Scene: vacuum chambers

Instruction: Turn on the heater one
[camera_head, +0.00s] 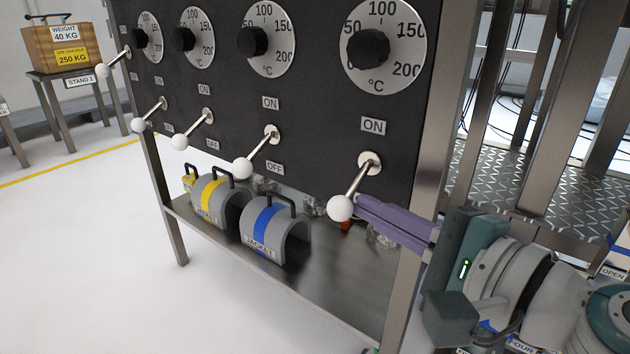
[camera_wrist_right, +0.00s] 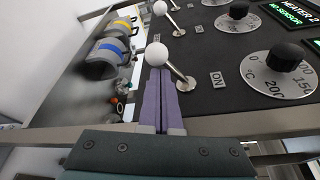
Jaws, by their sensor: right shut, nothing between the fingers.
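A black panel (camera_head: 225,110) carries a row of dials and levers with white ball ends. The nearest lever (camera_head: 355,188) slants down and left, below an ON label (camera_head: 373,125); its ball also shows in the right wrist view (camera_wrist_right: 156,54). My right gripper (camera_head: 362,210) is shut and empty, its purple fingers pointing at that ball from the right. The tips are very close to the ball; I cannot tell if they touch. In the wrist view, the HEATER 2 display (camera_wrist_right: 290,12) lies beside the second dial; the nearest dial's display is cut off. My left gripper is out of view.
A shelf (camera_head: 320,285) under the panel holds a blue-striped jacket (camera_head: 274,232) and a yellow-striped jacket (camera_head: 215,203). The metal frame post (camera_head: 400,300) stands close to my right gripper. A weight box (camera_head: 62,48) stands far left. The floor at left is clear.

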